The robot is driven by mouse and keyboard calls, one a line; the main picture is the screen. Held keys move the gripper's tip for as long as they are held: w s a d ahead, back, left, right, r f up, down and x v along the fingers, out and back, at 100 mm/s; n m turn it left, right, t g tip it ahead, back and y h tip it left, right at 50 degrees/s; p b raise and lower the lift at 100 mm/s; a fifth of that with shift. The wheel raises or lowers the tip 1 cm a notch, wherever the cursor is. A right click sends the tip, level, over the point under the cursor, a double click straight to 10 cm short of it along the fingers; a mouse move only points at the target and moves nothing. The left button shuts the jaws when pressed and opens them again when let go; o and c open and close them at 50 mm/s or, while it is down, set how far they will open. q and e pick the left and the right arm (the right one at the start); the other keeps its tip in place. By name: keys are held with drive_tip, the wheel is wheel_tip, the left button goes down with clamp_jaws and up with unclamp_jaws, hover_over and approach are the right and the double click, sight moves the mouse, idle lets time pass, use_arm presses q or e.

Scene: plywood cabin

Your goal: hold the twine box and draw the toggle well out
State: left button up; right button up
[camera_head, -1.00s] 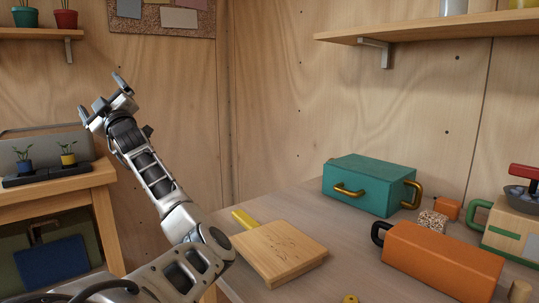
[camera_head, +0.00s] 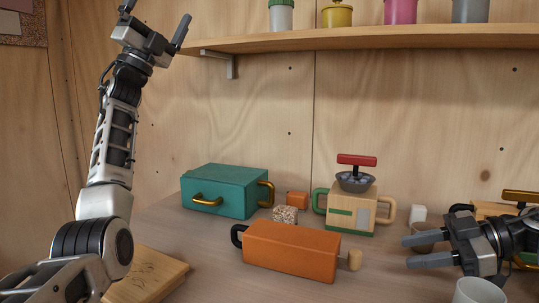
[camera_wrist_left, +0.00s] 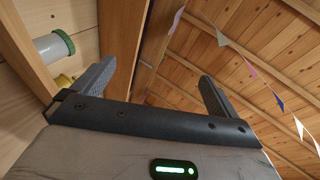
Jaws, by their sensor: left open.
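The twine box looks to be the orange box (camera_head: 292,252) lying on the table, with a dark loop handle (camera_head: 237,235) on its left end. A pale wooden toggle (camera_head: 355,260) sits at its right end, close against it. My right gripper (camera_head: 411,251) is open and empty, to the right of the toggle and apart from it, its fingers pointing left. My left gripper (camera_head: 157,18) is raised high at the upper left, far from the box. It is open and empty, and its spread fingers also show in the left wrist view (camera_wrist_left: 152,88).
Behind the orange box are a teal box (camera_head: 228,192), a speckled block (camera_head: 285,214), an orange cube (camera_head: 297,200) and a wooden grinder-like box (camera_head: 350,211). A grey cup (camera_head: 478,290) stands below my right gripper. A shelf (camera_head: 370,39) with jars overhangs the back.

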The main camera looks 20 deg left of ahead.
use_arm(q)
drive_tip(key=w+d+f+m+g+h, duration=0.2)
drive_tip(key=w+d+m+g+h, duration=0.1)
drive_tip(key=d+m+g, duration=0.55)
drive_tip(key=w+d+f+m+g+h, duration=0.25)
drive_tip(key=d+m+g, duration=0.3)
drive_tip(key=d, duration=0.55)
drive_tip(key=w+d+f+m+g+y, duration=0.2)
drive_tip(key=d+f+m+g+y, duration=0.35)
drive_tip(key=d+f, duration=0.5)
drive_tip(key=m+g+y, duration=0.6)
drive_tip(key=y, duration=1)
hover_over(279, 231)
wheel_tip(279, 231, down, 16)
drive_tip(key=r, duration=0.1)
wheel_tip(279, 231, down, 16)
drive_tip(key=shift+f, duration=0.25)
